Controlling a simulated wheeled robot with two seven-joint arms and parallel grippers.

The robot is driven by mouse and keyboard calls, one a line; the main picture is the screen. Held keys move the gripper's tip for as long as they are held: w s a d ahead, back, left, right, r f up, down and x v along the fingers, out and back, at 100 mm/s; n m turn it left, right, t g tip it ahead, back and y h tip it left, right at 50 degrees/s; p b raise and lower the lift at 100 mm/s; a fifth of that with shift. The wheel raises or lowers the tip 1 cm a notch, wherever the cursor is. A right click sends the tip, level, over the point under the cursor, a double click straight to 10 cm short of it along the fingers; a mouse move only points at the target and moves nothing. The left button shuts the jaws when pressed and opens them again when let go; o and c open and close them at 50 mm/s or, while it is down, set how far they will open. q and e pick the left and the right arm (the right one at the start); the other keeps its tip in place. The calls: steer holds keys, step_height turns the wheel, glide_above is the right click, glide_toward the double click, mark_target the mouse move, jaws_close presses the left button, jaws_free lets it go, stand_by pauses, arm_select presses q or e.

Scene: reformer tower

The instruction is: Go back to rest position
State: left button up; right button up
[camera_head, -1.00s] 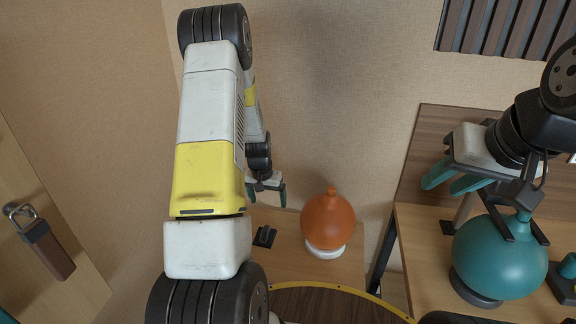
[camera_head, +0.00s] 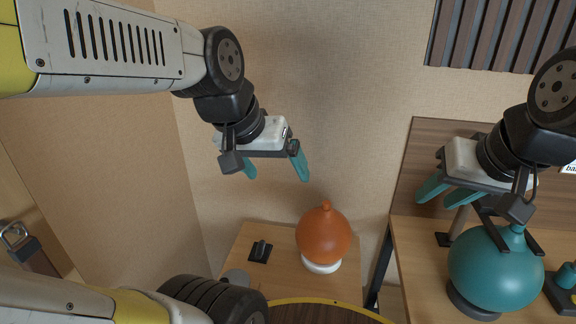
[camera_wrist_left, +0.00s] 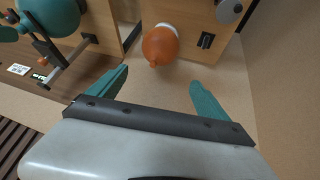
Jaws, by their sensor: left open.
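My left gripper (camera_head: 277,170) is open and empty in the head view, raised in front of the wall, up and to the left of the orange vase. Its two teal fingers also show spread apart in the left wrist view (camera_wrist_left: 155,90), with nothing between the tips. My right gripper (camera_head: 445,195) is at the right in the head view, above and left of the teal vase. Its two teal fingers are apart and nothing shows between them.
An orange vase (camera_head: 324,236) on a white base stands on a wooden table (camera_head: 250,236), beside a small black holder (camera_head: 260,251). A teal round vase (camera_head: 492,268) stands on the right table (camera_head: 412,262). A slatted panel (camera_head: 500,38) hangs on the wall.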

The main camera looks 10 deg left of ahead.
arm_select(q)
steer(key=shift+s+d+r, duration=0.15)
steer(key=shift+s, duration=0.7)
steer(key=shift+o, duration=0.5)
stand_by(0.3)
